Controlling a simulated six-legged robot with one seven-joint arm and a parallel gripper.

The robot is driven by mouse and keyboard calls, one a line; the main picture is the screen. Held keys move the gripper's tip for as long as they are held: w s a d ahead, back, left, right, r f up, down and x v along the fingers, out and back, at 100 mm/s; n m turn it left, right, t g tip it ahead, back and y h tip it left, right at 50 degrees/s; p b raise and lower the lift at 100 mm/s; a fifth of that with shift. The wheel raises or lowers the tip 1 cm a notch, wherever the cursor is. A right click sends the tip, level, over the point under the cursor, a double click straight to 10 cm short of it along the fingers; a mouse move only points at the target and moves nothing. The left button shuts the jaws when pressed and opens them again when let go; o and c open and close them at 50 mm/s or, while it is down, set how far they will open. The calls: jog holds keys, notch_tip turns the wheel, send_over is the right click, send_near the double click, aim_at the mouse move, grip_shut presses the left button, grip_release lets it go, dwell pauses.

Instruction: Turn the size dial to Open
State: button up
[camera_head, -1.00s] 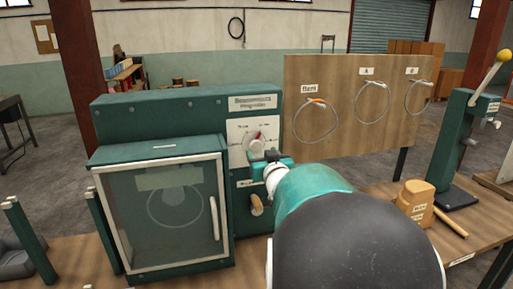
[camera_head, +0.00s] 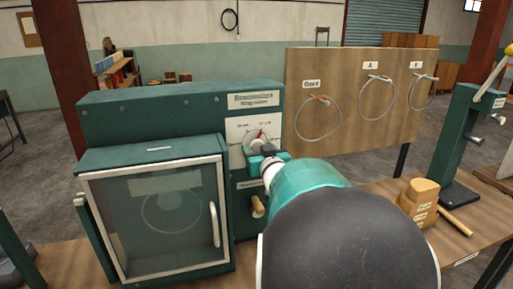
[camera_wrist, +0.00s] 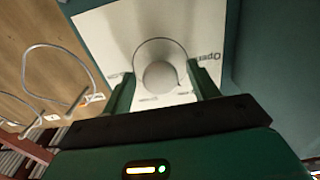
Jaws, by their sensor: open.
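The size dial (camera_wrist: 160,76) is a pale round knob on a white plate (camera_wrist: 105,35) with printed labels. In the wrist view it lies between and beyond the two fingers of my gripper (camera_wrist: 163,92), which is open; I cannot tell whether they touch it. The word "Open" shows at the right of the plate. In the head view the plate (camera_head: 238,128) is on the green machine (camera_head: 150,103), with a red pointer mark at the dial's top. My gripper (camera_head: 257,150) is in front of the dial and hides most of it.
A glass-fronted door (camera_head: 140,240) with a pale handle is left of my arm. A wooden knob (camera_head: 257,206) sticks out below the dial. A board with hanging wire rings (camera_head: 340,145) stands at the right. Wooden blocks (camera_head: 418,200) and a green lever stand (camera_head: 462,150) are farther right.

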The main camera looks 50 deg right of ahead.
jog(key=shift+w+d, duration=0.1)
jog(key=shift+w, duration=0.05)
jog(key=shift+s+r, duration=0.15)
jog(key=shift+s, duration=0.1)
jog(key=shift+w, duration=0.2)
jog(key=c, duration=1)
